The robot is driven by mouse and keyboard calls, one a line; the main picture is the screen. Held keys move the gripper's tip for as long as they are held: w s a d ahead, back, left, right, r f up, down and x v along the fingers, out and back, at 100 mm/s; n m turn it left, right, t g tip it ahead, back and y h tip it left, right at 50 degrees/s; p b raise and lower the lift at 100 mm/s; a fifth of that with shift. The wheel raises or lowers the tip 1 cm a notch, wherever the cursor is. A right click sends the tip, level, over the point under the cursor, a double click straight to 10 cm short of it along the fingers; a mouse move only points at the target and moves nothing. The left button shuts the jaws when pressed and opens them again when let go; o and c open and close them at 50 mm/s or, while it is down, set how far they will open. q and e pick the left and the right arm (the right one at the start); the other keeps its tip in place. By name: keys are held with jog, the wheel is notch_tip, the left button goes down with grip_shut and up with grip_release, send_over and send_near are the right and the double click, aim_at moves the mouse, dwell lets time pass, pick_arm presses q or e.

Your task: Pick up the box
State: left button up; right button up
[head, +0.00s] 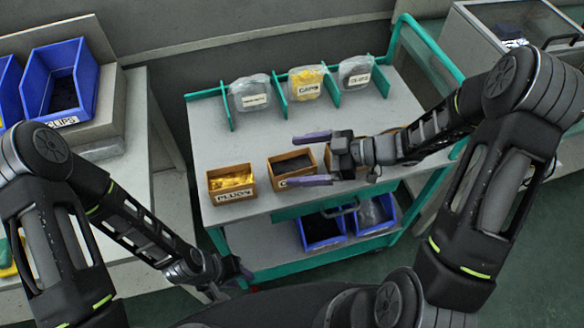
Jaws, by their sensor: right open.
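Small open-topped brown boxes stand in a row on the grey top of the trolley. The left box (232,184) holds shiny gold pieces and has a white label. The middle box (291,164) holds something dark; its label is partly covered. Another box (329,158) is mostly hidden behind my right gripper. My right gripper (305,160) is open, with purple fingers pointing left, one past the middle box's far side and one across its near side. Contact cannot be told. My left gripper (236,272) is low at the trolley's front left, its jaws unclear.
The trolley (205,127) has a green frame, with bagged parts (306,83) between dividers at the back. Blue bins (323,231) sit on its lower shelf. A bench with blue bins (60,82) stands left. A grey cabinet (480,45) is at the right.

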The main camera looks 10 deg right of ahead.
jog(key=shift+c, duration=0.4)
jog(key=c, duration=1.7)
jog(key=shift+r, duration=0.15)
notch_tip(320, 180, up, 10)
